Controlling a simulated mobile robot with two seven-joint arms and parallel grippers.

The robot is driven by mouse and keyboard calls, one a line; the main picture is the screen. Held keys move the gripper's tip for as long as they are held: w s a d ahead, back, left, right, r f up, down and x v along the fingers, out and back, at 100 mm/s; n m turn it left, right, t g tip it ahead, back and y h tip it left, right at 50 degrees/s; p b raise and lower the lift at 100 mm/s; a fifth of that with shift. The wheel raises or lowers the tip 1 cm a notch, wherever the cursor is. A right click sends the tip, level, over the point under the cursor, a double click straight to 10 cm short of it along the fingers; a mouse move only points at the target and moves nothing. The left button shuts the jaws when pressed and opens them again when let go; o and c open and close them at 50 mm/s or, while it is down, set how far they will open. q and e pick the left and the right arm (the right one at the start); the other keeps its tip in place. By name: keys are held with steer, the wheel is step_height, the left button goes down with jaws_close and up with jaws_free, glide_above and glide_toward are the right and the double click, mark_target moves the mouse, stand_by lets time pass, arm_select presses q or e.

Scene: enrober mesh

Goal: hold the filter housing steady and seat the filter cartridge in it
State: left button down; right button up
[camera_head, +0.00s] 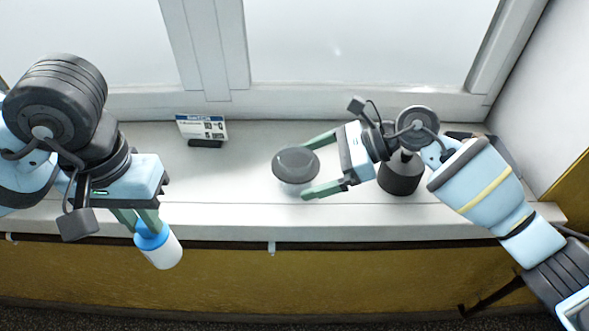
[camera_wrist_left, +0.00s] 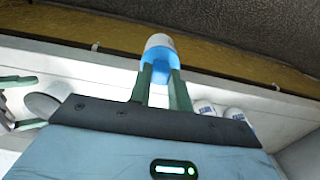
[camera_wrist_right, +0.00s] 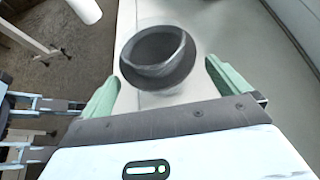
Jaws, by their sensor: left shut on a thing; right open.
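The filter cartridge (camera_head: 163,252) is a white cylinder with a blue end. My left gripper (camera_head: 143,222) is shut on its blue end and holds it tilted in front of the sill's front edge, left of the housing. It also shows in the left wrist view (camera_wrist_left: 160,43). The filter housing (camera_head: 296,166), a dark grey round cup with an open top, stands on the sill. My right gripper (camera_head: 312,169) is open, its green fingers reaching in from the right on either side of the housing. In the right wrist view the housing (camera_wrist_right: 150,78) lies between the fingers, with gaps visible.
A white sill (camera_head: 245,205) runs under the windows. A small printed card (camera_head: 202,127) stands at the back left. A dark cylinder (camera_head: 401,177) stands beneath my right wrist. Two white containers with blue labels (camera_wrist_left: 235,115) show in the left wrist view. The sill between card and housing is clear.

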steer(key=shift+b+x, duration=0.35)
steer(key=shift+x, duration=1.2)
steer(key=c, duration=1.1)
